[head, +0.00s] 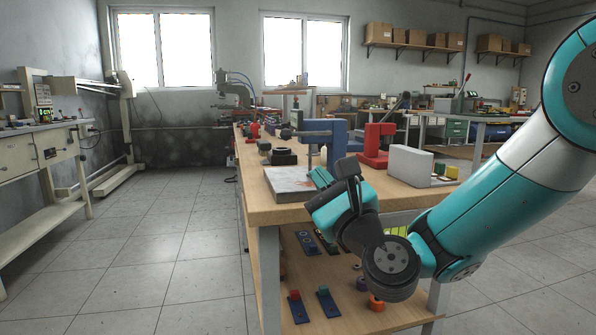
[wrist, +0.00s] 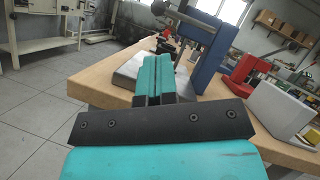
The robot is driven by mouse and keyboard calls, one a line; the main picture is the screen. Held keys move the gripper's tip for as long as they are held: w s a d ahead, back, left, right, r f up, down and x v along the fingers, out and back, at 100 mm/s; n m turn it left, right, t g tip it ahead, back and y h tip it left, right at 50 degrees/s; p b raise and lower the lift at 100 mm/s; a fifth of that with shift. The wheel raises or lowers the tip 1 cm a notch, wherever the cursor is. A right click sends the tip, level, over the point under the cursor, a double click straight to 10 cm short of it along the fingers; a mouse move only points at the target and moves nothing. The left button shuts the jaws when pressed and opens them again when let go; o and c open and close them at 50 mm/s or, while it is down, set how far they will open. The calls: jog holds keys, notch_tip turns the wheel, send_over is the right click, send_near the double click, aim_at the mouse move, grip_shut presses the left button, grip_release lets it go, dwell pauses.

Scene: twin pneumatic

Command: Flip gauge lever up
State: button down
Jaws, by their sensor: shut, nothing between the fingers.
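A blue frame (head: 337,135) stands on the wooden bench behind a grey plate (head: 283,184). A dark rod with a round black knob (head: 285,133) sticks out to its left, roughly level. I cannot tell for sure whether this is the gauge lever. In the wrist view the blue frame (wrist: 216,50) and the knob (wrist: 158,8) show past my fingers. My gripper (head: 320,178) is shut and empty over the near edge of the plate, apart from the blue frame. Its teal fingers (wrist: 154,75) hide part of the plate in the wrist view.
A red clamp-like device (head: 376,145) and a pale grey box (head: 410,165) stand to the right on the bench. A black block (head: 283,156) sits behind the plate. The lower shelf (head: 330,300) holds several small parts. The floor at left is clear.

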aim_at(306, 133)
jog(key=shift+w+d+f, duration=0.15)
jog(key=shift+w+f, duration=0.1)
jog(key=p+x, duration=0.2)
jog(key=p, duration=0.1)
jog(key=p+x, duration=0.3)
jog(key=p, duration=0.1)
jog(key=p+x, duration=0.2)
jog(key=p, duration=0.1)
jog(key=shift+w+a+r+p, duration=0.15)
jog(key=shift+a+r+p, duration=0.05)
jog(key=shift+r+p, duration=0.25)
jog(key=p+x, duration=0.1)
jog(key=p, duration=0.1)
jog(key=shift+w+a+p, duration=0.2)
jog(key=shift+w+p, duration=0.15)
jog(key=shift+w+a+p, duration=0.15)
jog(key=shift+w+p, duration=0.15)
jog(key=shift+p, duration=0.05)
jog(key=shift+f, duration=0.1)
